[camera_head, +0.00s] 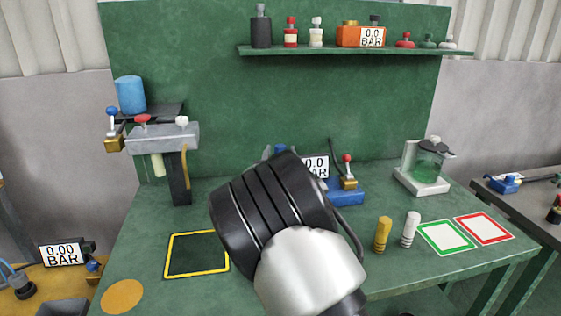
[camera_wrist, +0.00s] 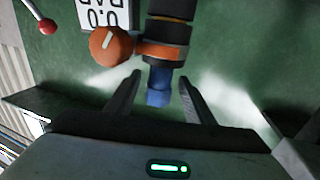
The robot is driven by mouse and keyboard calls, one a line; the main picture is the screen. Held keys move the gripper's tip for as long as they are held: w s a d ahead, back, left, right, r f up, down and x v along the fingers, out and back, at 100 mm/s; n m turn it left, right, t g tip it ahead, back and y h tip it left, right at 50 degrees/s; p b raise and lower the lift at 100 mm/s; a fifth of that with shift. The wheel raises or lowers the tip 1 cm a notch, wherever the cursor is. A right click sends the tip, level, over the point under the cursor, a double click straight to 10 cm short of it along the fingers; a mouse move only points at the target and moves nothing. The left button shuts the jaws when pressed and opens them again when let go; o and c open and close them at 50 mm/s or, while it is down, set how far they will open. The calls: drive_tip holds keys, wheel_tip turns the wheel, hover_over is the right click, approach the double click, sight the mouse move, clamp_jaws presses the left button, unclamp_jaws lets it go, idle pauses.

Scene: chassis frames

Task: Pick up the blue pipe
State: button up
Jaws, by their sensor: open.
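A short blue pipe piece (camera_wrist: 158,88) shows in the wrist view, at the near end of a dark cylinder (camera_wrist: 168,32) with an orange band. My gripper (camera_wrist: 159,78) is open, with one finger to the left of the blue piece and one to the right. Gaps show on both sides, so the fingers appear apart from it. In the head view my arm covers the gripper and the blue piece.
An orange knob (camera_wrist: 108,44) and a 0.0 display (camera_wrist: 98,12) sit close to the left finger. A red ball lever (camera_head: 347,158) stands on a blue base (camera_head: 345,193). Yellow (camera_head: 382,236) and white (camera_head: 410,230) cylinders stand to the right on the green bench.

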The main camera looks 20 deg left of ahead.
drive_tip(key=x, duration=0.3)
drive_tip(key=shift+w+f, duration=0.1)
drive_tip(key=shift+w, duration=0.2)
clamp_jaws()
